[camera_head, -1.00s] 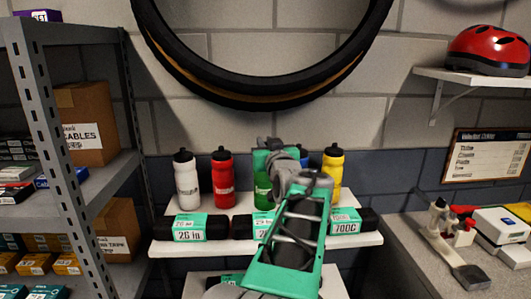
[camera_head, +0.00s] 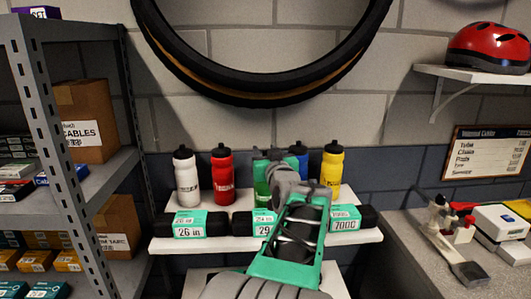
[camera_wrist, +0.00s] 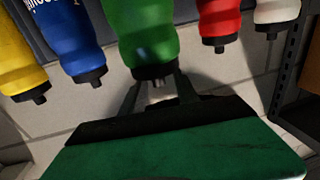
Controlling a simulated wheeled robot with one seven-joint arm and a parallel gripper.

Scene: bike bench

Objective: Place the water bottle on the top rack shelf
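Several water bottles stand in a row on the small white wall shelf: white (camera_head: 185,176), red (camera_head: 222,176), green (camera_head: 261,188), blue (camera_head: 301,158) and yellow (camera_head: 332,172). The task does not say which one. My gripper (camera_head: 268,158) is at the green bottle and partly hides it and the blue one. In the wrist view, which looks upside down, my gripper's fingers (camera_wrist: 158,95) are spread on either side of the green bottle's (camera_wrist: 148,38) cap, with no clear grip. The grey metal rack stands at left, its top shelf (camera_head: 75,34) high up.
Black rolls with green labels (camera_head: 190,225) lie in front of the bottles. The rack holds cardboard boxes (camera_head: 85,122) and a purple box (camera_head: 38,12) on top. A tire (camera_head: 260,95) hangs above. A workbench (camera_head: 420,250) with tools and a helmet shelf (camera_head: 470,73) are at right.

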